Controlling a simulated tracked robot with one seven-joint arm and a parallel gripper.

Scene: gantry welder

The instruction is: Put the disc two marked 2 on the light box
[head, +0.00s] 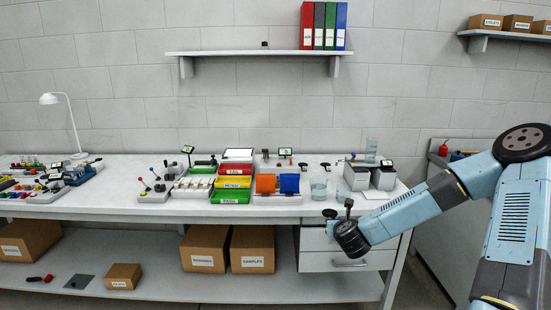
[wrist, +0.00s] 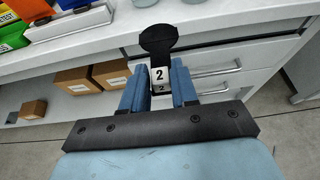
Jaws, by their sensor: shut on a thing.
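The disc marked 2 is in my gripper (wrist: 158,90). In the wrist view, disc two (wrist: 158,40) is a black round piece on a black stem, with a white label reading 2 below it. The two blue fingers are shut on its lower part. In the head view, the end of my arm is low in front of the drawers, right of the middle; the fingers are hard to make out there. A flat white panel with a dark edge (head: 238,153), which looks like the light box, lies on the bench behind the stacked coloured trays.
The coloured trays (head: 231,183), orange and blue bins (head: 277,184), glass beakers (head: 318,188) and grey boxes (head: 384,177) crowd the bench (head: 335,162). A wall shelf (head: 240,53) with binders hangs above. Drawers (head: 345,262) are beside my gripper.

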